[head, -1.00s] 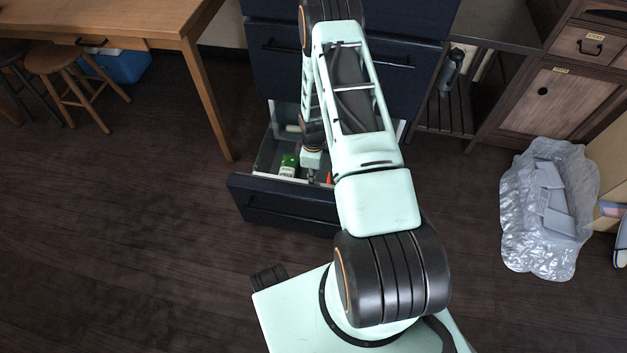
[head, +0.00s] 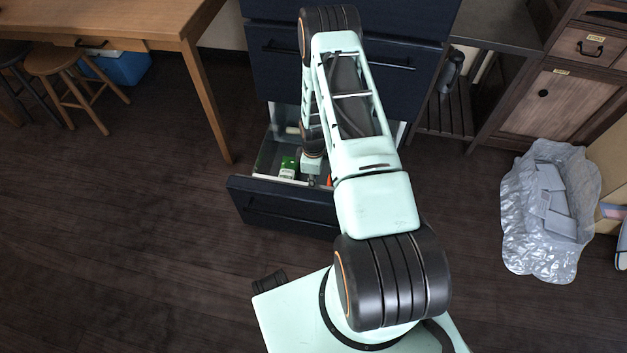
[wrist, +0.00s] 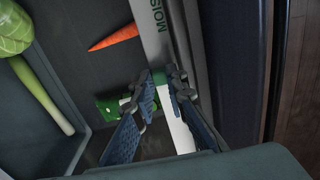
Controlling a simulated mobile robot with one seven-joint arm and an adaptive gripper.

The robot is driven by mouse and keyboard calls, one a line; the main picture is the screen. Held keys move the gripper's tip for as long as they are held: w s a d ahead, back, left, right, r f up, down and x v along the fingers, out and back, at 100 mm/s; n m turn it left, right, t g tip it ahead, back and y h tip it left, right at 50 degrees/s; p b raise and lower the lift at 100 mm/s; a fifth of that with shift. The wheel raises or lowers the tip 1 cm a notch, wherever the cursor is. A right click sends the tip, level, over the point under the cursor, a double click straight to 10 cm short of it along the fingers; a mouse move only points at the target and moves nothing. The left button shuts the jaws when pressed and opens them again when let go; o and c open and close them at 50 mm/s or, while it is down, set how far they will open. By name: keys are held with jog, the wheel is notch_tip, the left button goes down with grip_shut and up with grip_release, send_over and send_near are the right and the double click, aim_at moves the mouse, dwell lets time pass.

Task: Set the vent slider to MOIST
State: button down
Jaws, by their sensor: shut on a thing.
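The vent slider (wrist: 162,78) shows in the wrist view as a small green piece on a pale strip along the drawer's front wall. My gripper (wrist: 165,76) is shut on it, with one blue-padded finger on each side. The fingers hide much of the slider. The slider is hidden there behind my arm.
In the drawer lie a carrot (wrist: 115,39), a green-and-white box (head: 288,168) and a pale green stalk vegetable (wrist: 42,95). A wooden table (head: 130,25) stands left. A crumpled silvery bag (head: 548,215) lies on the floor at right. Open floor lies left of the drawer.

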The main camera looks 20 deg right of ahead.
jog(key=shift+s+d, duration=0.5)
jog(key=shift+d, duration=0.25)
jog(key=shift+s+d, duration=0.45)
jog(key=shift+d, duration=0.25)
jog(key=shift+s+d, duration=0.5)
jog(key=shift+d, duration=0.25)
jog(key=c, duration=2.2)
grip_release()
jog(key=shift+w+r, duration=0.1)
jog(key=shift+r, duration=0.45)
notch_tip(320, 180, up, 11)
